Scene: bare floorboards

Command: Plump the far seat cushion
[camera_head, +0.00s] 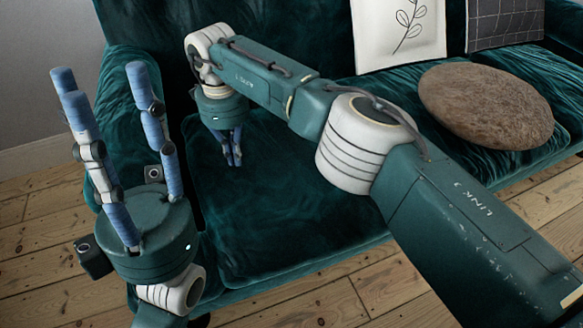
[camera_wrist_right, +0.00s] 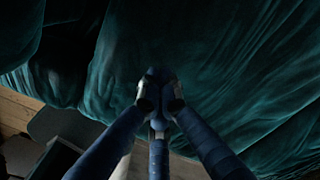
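The dark green velvet sofa has a left seat cushion (camera_head: 275,200) and a right seat cushion (camera_head: 500,88). I cannot tell for sure which one the task calls far. My right gripper (camera_head: 234,162) reaches across from the right and points down at the left cushion, over its back left part. Its blue fingers are together with nothing between them. In the right wrist view the fingertips (camera_wrist_right: 158,76) are against or just above the green velvet (camera_wrist_right: 225,70); I cannot tell whether they touch. My left gripper (camera_head: 100,82) points up beside the sofa's left arm, fingers spread and empty.
A brown round pillow (camera_head: 487,105) lies on the right seat cushion. A white pillow with a leaf drawing (camera_head: 398,35) and a dark checked pillow (camera_head: 505,22) lean on the backrest. Floorboards (camera_head: 40,240) lie bare in front and left.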

